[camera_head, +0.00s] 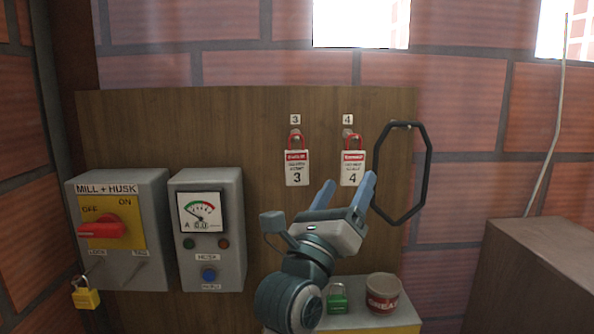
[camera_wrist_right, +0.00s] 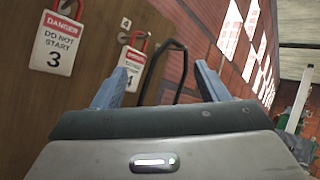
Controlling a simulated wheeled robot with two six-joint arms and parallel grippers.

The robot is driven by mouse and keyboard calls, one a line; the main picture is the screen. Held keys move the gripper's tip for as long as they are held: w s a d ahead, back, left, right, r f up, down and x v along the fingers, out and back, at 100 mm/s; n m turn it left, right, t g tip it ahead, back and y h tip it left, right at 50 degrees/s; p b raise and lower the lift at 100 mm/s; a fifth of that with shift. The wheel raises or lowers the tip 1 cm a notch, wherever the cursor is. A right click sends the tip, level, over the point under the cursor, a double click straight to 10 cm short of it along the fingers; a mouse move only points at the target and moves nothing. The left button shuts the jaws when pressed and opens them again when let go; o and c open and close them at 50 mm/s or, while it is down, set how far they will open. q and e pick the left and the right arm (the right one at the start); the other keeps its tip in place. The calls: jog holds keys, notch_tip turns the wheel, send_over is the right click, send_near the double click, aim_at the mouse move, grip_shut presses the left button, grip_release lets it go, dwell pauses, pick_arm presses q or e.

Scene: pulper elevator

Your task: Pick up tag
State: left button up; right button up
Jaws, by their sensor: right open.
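Two white and red danger tags hang on the wooden board. Tag 3 (camera_head: 297,168) hangs under the label 3, and tag 4 (camera_head: 352,168) hangs under the label 4. In the right wrist view tag 3 (camera_wrist_right: 54,44) is at upper left, and tag 4 (camera_wrist_right: 131,66) shows just beyond the left finger, partly covered by it. My right gripper (camera_head: 348,194) is open and empty, in front of and below tag 4. Its blue fingers also show in the right wrist view (camera_wrist_right: 160,84), pointing toward the board. My left gripper is not in view.
A green padlock (camera_head: 337,301) and a cup (camera_head: 383,294) stand below the gripper.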

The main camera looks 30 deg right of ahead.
jog(key=w+m+t+y, duration=0.1)
jog(key=w+t+y, duration=0.1)
jog(key=y, duration=0.3)
jog(key=n+t+y, duration=0.3)
jog(key=y, duration=0.5)
send_near(297, 164)
jog(key=shift+p+x, duration=1.15)
jog(key=shift+x, duration=1.5)
jog(key=shift+w+p, duration=0.45)
jog(key=shift+p, duration=0.05)
jog(key=p+x, duration=0.1)
jog(key=x, duration=0.1)
jog(key=p+x, duration=0.1)
jog(key=x, duration=0.1)
jog(key=shift+d+f, duration=0.15)
jog(key=shift+d, duration=0.3)
jog(key=shift+a, duration=0.2)
jog(key=shift+c, duration=0.7)
jog(key=shift+d, duration=0.1)
jog(key=c, duration=1)
